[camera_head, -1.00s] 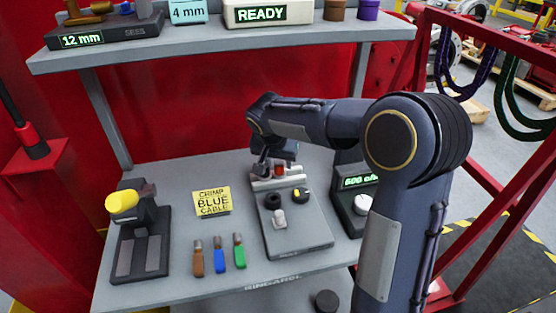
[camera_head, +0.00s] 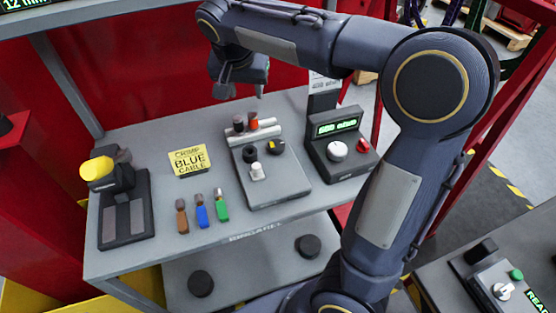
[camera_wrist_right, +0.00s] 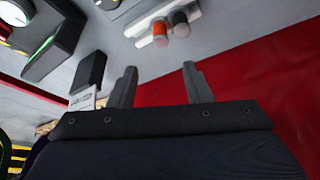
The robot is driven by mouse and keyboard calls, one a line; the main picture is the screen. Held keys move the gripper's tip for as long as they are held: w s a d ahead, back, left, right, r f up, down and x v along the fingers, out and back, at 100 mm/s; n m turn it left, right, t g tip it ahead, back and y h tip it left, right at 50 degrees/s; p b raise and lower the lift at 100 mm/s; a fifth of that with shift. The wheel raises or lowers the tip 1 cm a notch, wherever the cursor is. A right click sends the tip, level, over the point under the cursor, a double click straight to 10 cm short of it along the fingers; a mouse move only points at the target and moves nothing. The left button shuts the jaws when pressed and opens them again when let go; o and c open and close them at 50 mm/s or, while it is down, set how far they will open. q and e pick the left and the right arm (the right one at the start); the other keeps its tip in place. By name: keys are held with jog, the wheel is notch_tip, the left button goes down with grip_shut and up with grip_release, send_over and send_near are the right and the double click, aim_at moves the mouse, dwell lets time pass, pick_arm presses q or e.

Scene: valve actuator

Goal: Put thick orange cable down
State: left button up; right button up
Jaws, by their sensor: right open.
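A short orange cable piece (camera_head: 253,121) stands in a pale slotted holder (camera_head: 262,134) on the grey bench. A dark grey piece (camera_head: 238,123) stands beside it in the same holder. They also show in the right wrist view, the orange one (camera_wrist_right: 160,34) next to the dark one (camera_wrist_right: 181,25). My right gripper (camera_head: 241,90) is open and empty, raised above and behind the holder, its fingers apart from the orange piece. Its two spread fingers show in the right wrist view (camera_wrist_right: 160,70). My left gripper is not in view.
A dial box with a green display (camera_head: 338,145) stands right of the holder's grey base (camera_head: 283,184). A yellow sign (camera_head: 189,161), several coloured-handled pieces (camera_head: 201,213) and a yellow-topped tool (camera_head: 122,200) are to the left. A shelf (camera_head: 85,12) hangs above.

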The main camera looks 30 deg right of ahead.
jog(key=s+a+f+n+y, duration=0.1)
jog(key=s+f+n+y, duration=0.1)
jog(key=s, duration=0.6)
jog(key=s+a+f+n+t+y, duration=0.1)
jog(key=s+f, duration=0.3)
jog(key=s, duration=0.5)
jog(key=s+a+f+n+t+y, duration=0.1)
jog(key=s+a+f+n+y, duration=0.2)
jog(key=s, duration=0.5)
jog(key=shift+s+f+y, duration=0.2)
jog(key=shift+s+y, duration=0.1)
notch_tip(320, 180, up, 3)
jog(key=p, duration=0.3)
jog(key=shift+r, duration=0.15)
